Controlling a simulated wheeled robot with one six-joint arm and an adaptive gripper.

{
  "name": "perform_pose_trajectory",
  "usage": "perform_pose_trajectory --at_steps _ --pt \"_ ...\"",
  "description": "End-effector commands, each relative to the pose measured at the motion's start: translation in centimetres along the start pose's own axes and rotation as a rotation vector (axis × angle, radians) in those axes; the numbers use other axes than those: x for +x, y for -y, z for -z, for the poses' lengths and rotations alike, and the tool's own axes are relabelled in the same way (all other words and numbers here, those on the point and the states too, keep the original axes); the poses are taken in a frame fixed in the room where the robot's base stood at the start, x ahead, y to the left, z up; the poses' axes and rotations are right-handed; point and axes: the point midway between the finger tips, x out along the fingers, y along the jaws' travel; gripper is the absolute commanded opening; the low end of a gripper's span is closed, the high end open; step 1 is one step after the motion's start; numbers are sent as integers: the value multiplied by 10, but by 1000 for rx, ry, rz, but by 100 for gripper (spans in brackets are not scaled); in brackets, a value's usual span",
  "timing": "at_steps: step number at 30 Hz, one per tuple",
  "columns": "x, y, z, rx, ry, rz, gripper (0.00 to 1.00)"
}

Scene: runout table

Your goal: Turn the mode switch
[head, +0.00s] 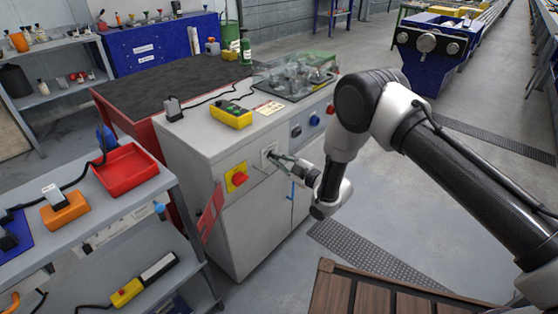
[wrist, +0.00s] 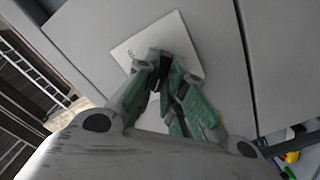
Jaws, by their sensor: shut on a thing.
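The mode switch's light square plate (wrist: 178,42) sits on the grey cabinet front. In the wrist view, a dark knob (wrist: 154,58) shows at its middle, between the fingertips. My gripper (wrist: 160,72) is shut on this knob, and its green-padded fingers hide most of it. In the head view my gripper (head: 278,158) reaches the cabinet front from the right, at the plate (head: 267,154). The switch's setting cannot be read.
A red rotary handle on a yellow plate (head: 237,177) is left of my gripper on the cabinet (head: 225,220). A blue knob (head: 314,119) and a dark knob (head: 296,130) are to its right. A yellow pendant (head: 231,113) lies on top. The floor to the right is partly clear.

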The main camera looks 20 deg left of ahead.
Motion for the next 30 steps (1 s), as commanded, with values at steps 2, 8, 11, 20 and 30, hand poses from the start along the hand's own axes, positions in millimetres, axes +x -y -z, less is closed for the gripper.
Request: perform_pose_trajectory --at_steps 2,8,11,20,30 --pt "0 0 0 23 0 0 0" --pt "0 0 0 133 0 0 0" --pt "0 -1 0 213 0 0 0" --pt "0 -1 -1 468 1 0 0" --pt "0 -2 -1 682 1 -1 0"
